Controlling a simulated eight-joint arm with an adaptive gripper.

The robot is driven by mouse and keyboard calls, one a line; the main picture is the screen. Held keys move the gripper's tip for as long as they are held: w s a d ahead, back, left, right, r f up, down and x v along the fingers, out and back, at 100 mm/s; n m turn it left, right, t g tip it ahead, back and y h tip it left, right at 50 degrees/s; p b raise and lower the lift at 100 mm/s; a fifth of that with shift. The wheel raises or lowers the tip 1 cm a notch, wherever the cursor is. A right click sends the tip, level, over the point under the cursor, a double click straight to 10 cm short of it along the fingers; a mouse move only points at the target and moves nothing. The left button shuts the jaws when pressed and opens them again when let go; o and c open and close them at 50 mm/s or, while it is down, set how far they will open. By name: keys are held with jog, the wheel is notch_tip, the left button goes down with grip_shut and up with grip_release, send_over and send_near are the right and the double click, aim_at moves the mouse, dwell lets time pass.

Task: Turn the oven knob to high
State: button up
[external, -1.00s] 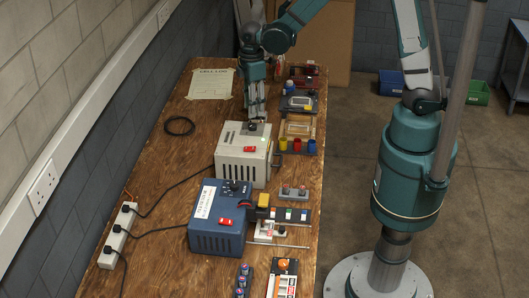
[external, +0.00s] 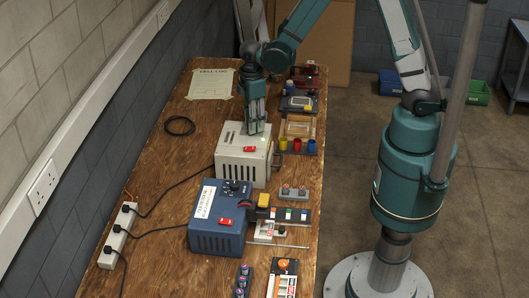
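A cream metal box (external: 240,170), which looks like the oven, stands on the bench with a red switch (external: 249,149) on its top. My gripper (external: 253,131) points straight down at the far part of the box's top, where a small dark knob sits. The fingers now cover most of that knob, so its setting is hidden. I cannot tell whether the fingers touch the knob or are closed around it.
A blue box (external: 215,240) with dials and a red switch stands nearer the camera. Red, yellow and blue cups (external: 297,146) sit right of the cream box. A power strip (external: 117,237) and cables lie left. Bare wood (external: 185,155) is free at left.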

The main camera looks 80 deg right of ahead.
jog(key=shift+f, duration=0.1)
jog(key=shift+c, duration=0.6)
jog(key=c, duration=0.8)
jog(key=shift+o, duration=0.2)
jog(key=shift+m+b, duration=0.3)
jog(key=shift+m, duration=0.1)
jog(key=m+b, duration=0.2)
jog(key=m, duration=0.3)
jog(key=shift+f+b, duration=0.1)
jog(key=shift+b, duration=0.3)
jog(key=m+b, duration=0.2)
jog(key=m, duration=0.3)
jog(key=m+b, duration=0.1)
jog(key=m, duration=0.6)
jog(key=shift+b, duration=0.4)
jog(key=m+b, duration=0.1)
jog(key=m, duration=0.4)
jog(key=shift+m, duration=0.3)
